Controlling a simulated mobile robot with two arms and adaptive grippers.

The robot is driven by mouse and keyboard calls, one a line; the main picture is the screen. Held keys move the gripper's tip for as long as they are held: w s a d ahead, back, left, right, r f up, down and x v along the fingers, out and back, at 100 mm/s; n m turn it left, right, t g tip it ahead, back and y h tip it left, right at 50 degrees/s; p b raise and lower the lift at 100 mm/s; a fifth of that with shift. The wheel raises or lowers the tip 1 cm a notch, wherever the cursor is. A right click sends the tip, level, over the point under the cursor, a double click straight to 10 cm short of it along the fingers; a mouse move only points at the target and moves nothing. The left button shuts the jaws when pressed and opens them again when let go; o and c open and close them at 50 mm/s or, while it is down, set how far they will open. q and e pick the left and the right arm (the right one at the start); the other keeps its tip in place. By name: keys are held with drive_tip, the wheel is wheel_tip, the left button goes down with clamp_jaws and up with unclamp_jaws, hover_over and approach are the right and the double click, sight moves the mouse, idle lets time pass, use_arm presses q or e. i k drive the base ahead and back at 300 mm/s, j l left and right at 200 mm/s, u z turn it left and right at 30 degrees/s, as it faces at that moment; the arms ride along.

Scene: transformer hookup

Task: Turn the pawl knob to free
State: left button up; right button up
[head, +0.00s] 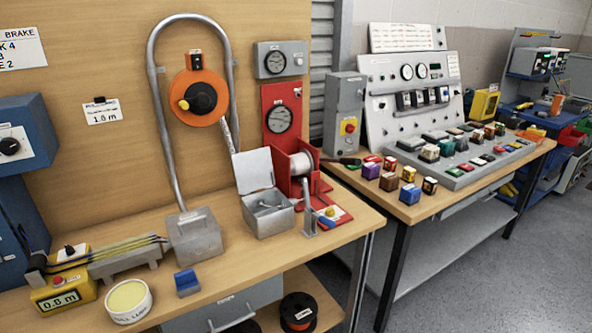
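No knob in the head view carries a readable pawl or free marking, so I cannot tell for certain which one is the pawl knob. A red winch-like stand (283,164) with a pale spool (302,163) stands at the bench's right end. A dark-handled crank (350,161) sticks out to its right. A small yellow knob (330,212) is low on its red base, near a blue handle (325,221). A round dial (279,119) is on the red plate behind. Neither gripper is in view.
An open grey metal box (268,214) stands left of the red stand. A metal hoop (160,110) rises around an orange reel (200,98) on the board. A yellow meter (62,292) and a round tin (128,301) sit front left. A control desk (430,110) stands right.

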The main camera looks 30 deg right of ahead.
sight(331, 212)
drive_tip(key=z, duration=0.95)
